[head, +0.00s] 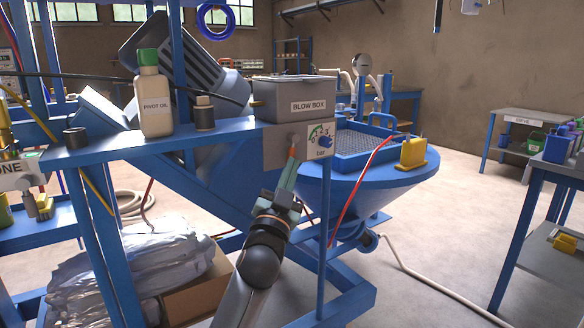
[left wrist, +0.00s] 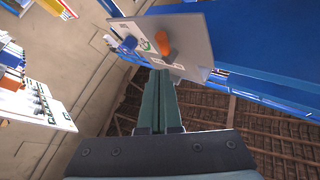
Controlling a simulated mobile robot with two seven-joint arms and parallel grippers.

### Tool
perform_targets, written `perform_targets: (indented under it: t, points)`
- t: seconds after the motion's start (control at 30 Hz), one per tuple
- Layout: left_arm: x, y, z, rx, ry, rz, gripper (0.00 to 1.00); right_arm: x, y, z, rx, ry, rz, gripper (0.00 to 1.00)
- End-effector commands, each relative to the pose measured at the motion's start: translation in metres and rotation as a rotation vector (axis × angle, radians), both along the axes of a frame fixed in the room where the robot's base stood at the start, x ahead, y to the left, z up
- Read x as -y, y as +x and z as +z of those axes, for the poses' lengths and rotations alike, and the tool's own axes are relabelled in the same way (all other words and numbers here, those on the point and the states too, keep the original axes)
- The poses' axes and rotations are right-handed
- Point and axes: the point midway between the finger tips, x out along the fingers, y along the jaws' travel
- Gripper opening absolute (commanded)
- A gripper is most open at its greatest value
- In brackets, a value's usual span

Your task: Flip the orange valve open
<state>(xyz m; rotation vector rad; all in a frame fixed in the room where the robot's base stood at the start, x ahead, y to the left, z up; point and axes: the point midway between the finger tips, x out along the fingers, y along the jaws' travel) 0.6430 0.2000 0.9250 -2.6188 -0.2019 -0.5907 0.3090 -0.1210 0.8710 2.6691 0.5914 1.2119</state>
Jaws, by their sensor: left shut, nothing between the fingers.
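The orange valve (head: 292,152) is a small handle on the grey panel (head: 272,158) below the blow box; it also shows in the left wrist view (left wrist: 162,42), standing out from the panel. My left gripper (head: 291,166) comes up from below, with its tips just under the valve. In the left wrist view its two teal fingers (left wrist: 160,76) are together, with nothing between them, pointing at the panel just below the valve. I cannot tell whether the tips touch the valve. My right gripper is not in view.
Beside the valve are a dial and blue knob (head: 325,141). The grey blow box (head: 292,98) and a pivot oil bottle (head: 153,100) stand on the blue shelf (head: 110,148). A blue hopper (head: 360,185) with a red hose is at right. A blue post (head: 321,240) stands right of my arm.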

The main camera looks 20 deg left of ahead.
Motion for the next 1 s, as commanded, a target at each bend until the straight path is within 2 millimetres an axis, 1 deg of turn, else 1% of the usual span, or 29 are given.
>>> perform_targets:
  t: [0.07, 0.1, 0.2, 0.4, 0.5, 0.7, 1.0]
  points:
    - [-0.002, 0.001, 0.002, -0.001, 0.000, 0.000, 0.00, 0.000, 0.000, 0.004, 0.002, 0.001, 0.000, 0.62]
    - [0.000, -0.007, -0.009, -0.003, 0.000, -0.002, 0.00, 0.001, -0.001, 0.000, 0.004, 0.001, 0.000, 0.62]
    - [0.003, -0.027, -0.023, -0.003, -0.001, -0.001, 0.00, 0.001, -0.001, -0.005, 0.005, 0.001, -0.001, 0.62]
    - [0.008, -0.058, -0.046, -0.002, -0.001, -0.002, 0.00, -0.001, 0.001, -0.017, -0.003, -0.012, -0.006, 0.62]
    - [0.009, -0.069, -0.053, -0.002, -0.001, -0.002, 0.00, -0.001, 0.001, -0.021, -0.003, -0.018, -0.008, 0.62]
    - [0.011, -0.079, -0.058, 0.000, 0.001, -0.001, 0.00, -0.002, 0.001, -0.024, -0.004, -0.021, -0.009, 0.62]
    - [0.011, -0.080, -0.058, 0.000, 0.001, -0.001, 0.00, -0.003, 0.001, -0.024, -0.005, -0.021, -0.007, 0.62]
